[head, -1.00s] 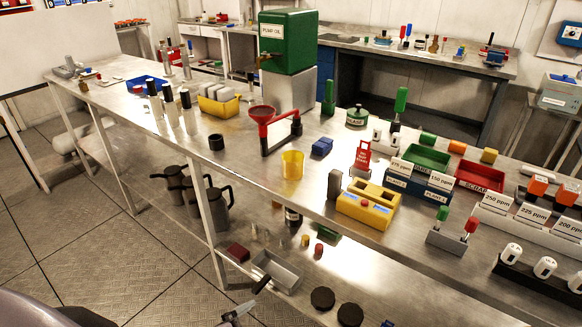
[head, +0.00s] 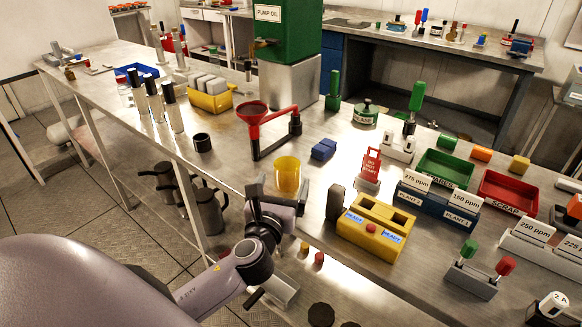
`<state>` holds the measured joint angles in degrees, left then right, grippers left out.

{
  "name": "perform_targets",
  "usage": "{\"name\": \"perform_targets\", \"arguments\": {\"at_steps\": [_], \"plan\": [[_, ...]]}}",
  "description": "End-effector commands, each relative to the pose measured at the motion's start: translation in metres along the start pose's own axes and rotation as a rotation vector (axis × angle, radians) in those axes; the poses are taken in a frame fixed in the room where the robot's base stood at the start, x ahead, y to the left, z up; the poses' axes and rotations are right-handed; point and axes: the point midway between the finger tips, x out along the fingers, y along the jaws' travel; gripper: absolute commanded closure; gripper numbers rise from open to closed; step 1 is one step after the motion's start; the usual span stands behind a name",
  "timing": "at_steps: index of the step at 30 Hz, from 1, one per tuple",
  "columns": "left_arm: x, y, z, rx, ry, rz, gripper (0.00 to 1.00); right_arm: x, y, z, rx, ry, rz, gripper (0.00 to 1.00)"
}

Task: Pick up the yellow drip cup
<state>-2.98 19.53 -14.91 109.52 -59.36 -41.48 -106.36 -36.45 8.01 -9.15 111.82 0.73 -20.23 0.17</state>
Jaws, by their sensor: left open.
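The yellow drip cup (head: 287,174) stands upright on the metal bench top near its front edge, in the middle of the head view. My left gripper (head: 276,196) is at the bench's front edge, just in front of the cup. My right gripper is out of view.
A red funnel on a stand (head: 254,118) is behind and left of the cup. A blue block (head: 323,149) lies behind right. A yellow two-slot box (head: 373,226) and a dark upright piece (head: 335,203) stand to the right. A small black cup (head: 202,143) is to the left.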

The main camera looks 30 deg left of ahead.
Motion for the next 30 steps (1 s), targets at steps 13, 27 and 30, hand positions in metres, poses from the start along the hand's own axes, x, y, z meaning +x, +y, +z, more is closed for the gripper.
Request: {"name": "perform_targets", "arguments": {"at_steps": [13,27,30], "plan": [[0.048,0.006,0.002,-0.001,-0.001,0.002,0.08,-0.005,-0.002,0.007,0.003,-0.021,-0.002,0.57],[0.07,0.006,0.001,-0.001,0.001,-0.001,0.08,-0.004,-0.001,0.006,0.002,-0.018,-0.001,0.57],[0.07,0.006,0.001,-0.001,0.001,-0.001,0.34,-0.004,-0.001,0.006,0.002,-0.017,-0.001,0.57]]}}
